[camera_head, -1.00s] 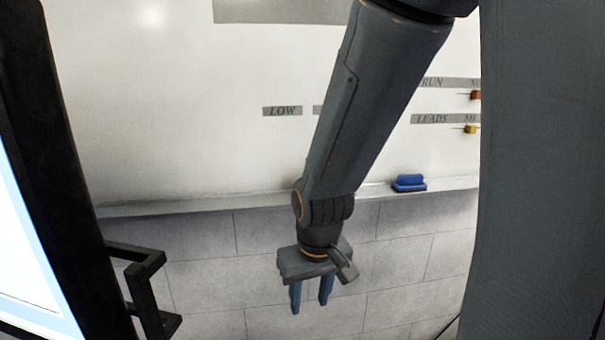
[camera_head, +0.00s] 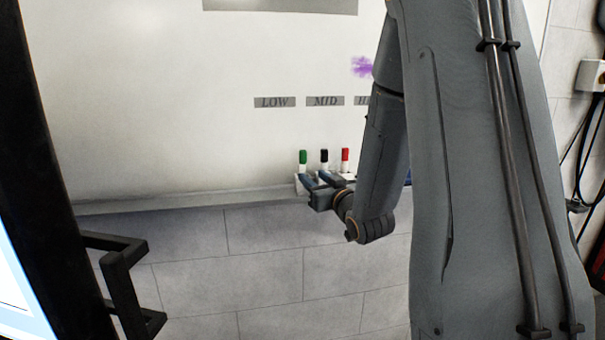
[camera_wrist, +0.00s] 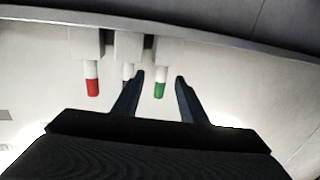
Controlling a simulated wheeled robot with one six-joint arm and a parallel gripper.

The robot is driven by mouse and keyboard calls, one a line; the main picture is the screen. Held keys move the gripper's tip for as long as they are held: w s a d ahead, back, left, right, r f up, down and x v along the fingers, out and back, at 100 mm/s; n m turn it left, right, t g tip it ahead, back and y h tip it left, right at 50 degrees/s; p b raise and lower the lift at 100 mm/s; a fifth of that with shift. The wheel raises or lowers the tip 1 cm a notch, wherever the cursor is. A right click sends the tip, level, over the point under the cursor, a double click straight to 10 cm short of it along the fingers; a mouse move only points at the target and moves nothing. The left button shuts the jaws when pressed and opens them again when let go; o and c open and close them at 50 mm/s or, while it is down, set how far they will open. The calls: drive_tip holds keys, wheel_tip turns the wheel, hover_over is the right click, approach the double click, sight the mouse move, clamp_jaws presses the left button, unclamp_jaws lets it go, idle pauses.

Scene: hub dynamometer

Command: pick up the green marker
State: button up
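The green marker (camera_head: 303,158) stands upright, green cap up, at the left of a row of three markers in a white holder on the whiteboard ledge. In the wrist view the picture is inverted and the green marker (camera_wrist: 159,83) shows between my gripper's two fingers, nearer the left finger. My gripper (camera_head: 307,179) is open and empty, in front of the holder and pointing at the board. In the wrist view my gripper (camera_wrist: 160,80) has a clear gap between its fingers. I cannot tell whether the fingertips reach past the marker.
The black marker (camera_head: 324,157) stands right beside the green one, and the red marker (camera_head: 345,156) is farther right. In the wrist view, the left finger partly hides the black marker. The whiteboard ledge (camera_head: 180,202) runs below the board. A black frame with a handle (camera_head: 122,268) stands at left.

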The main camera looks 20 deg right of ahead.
sight(304, 167)
drive_tip(key=w+p, duration=0.1)
drive_tip(key=w, duration=0.1)
drive_tip(key=w+p, duration=0.1)
drive_tip(key=w, duration=0.1)
drive_tip(key=w+r+p, duration=0.1)
drive_tip(key=w, duration=0.1)
drive_tip(key=shift+w+a+r, duration=0.1)
drive_tip(key=shift+w+a, duration=0.2)
drive_tip(key=shift+w, duration=0.5)
clamp_jaws()
